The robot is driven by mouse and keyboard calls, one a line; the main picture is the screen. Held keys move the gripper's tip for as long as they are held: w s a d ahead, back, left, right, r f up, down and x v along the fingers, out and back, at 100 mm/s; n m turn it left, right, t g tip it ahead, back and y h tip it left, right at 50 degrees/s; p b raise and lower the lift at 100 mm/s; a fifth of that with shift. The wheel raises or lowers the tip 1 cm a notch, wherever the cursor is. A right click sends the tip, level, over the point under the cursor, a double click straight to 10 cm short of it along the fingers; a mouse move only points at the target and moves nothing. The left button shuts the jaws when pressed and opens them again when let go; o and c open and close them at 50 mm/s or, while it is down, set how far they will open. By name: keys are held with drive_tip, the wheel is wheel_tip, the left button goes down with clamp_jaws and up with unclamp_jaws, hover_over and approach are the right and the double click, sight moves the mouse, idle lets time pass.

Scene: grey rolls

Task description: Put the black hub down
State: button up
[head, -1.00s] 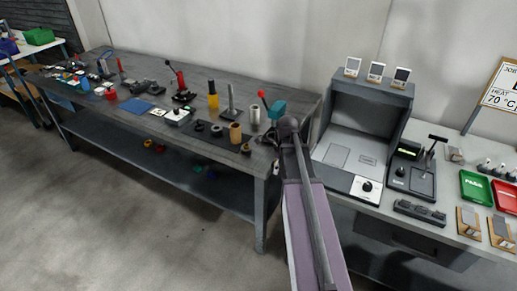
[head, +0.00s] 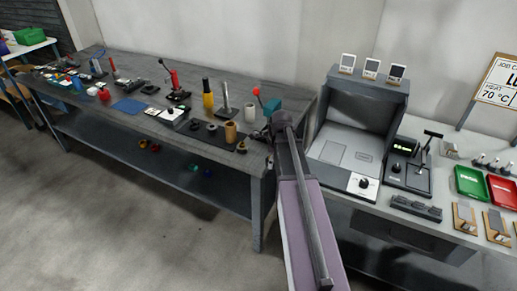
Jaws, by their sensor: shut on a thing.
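My arm reaches up from the bottom of the head view to the right end of the long grey workbench (head: 140,68). My gripper (head: 264,135) is a small dark shape left of the arm's end, at the bench's front right corner. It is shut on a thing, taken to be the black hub. The hub's outline cannot be told apart from the dark fingers at this size. Whether it touches the bench top is also unclear.
Near my gripper stand a brown cylinder (head: 231,132), a pale cylinder (head: 250,112), a teal block (head: 272,106) and a red-knobbed lever (head: 256,92). A grey open-fronted booth (head: 349,130) stands right of my arm. Green (head: 469,183) and red (head: 502,190) trays lie farther right.

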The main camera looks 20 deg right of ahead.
drive_tip(key=b, duration=0.1)
hover_over(258, 151)
drive_tip(key=s, duration=0.1)
drive_tip(key=shift+s+d+f, duration=0.1)
drive_tip(key=shift+d+f, duration=0.05)
drive_tip(key=shift+f, duration=0.5)
drive_tip(key=shift+w, duration=0.65)
wheel_tip(258, 151, down, 4)
drive_tip(key=b, duration=0.4)
drive_tip(key=shift+r, duration=0.15)
drive_tip(key=o, duration=1.3)
drive_tip(key=r+p, duration=0.8)
drive_tip(key=s+d+r+p, duration=0.1)
drive_tip(key=r+p, duration=0.3)
